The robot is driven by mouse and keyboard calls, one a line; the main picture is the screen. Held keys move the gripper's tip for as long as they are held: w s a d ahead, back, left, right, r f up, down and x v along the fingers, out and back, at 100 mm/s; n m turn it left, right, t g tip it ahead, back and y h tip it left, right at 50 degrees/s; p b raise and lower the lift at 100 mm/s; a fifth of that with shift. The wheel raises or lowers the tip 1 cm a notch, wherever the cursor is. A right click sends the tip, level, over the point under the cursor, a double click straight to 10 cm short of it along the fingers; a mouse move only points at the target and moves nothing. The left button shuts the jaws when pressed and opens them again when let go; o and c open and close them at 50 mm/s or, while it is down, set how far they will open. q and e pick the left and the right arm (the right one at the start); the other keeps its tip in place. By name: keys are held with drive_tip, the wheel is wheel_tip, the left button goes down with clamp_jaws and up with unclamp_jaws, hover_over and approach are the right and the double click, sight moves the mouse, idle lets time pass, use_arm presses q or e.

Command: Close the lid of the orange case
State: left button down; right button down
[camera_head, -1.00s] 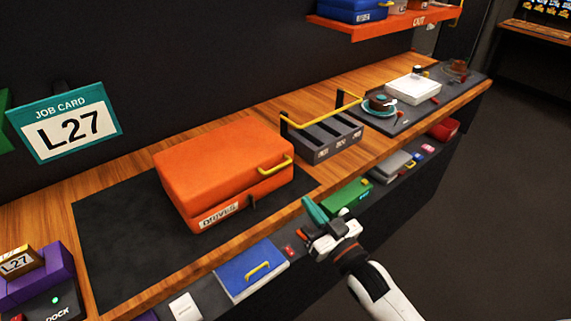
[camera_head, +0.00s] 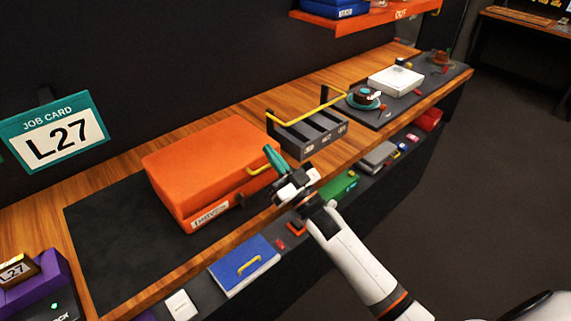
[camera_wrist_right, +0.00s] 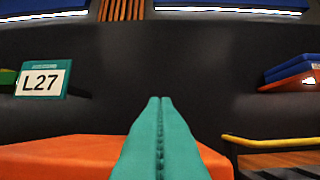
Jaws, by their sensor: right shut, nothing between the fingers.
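The orange case (camera_head: 205,165) sits on the dark mat on the wooden bench, its label on the front side. Its lid lies over the base, and a dark line shows between them at the front. I cannot tell whether the lid is fully down. The yellow handle (camera_head: 262,161) is at the lid's right end. My right gripper (camera_head: 272,155), with teal fingers shut and empty, is at that end, overlapping the handle in the picture. Contact cannot be told. In the right wrist view, the fingertips (camera_wrist_right: 160,100) point ahead with the orange lid (camera_wrist_right: 60,158) below. My left gripper is not in view.
A grey divided tray with a yellow bar (camera_head: 312,130) stands right of the case. A job card (camera_head: 55,133) reading L27 hangs at the left. Bare mat (camera_head: 110,235) lies left of the case.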

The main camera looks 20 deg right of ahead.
drive_tip(key=shift+w+f, duration=0.1)
drive_tip(key=shift+f, duration=1.6)
drive_tip(key=shift+f, duration=0.1)
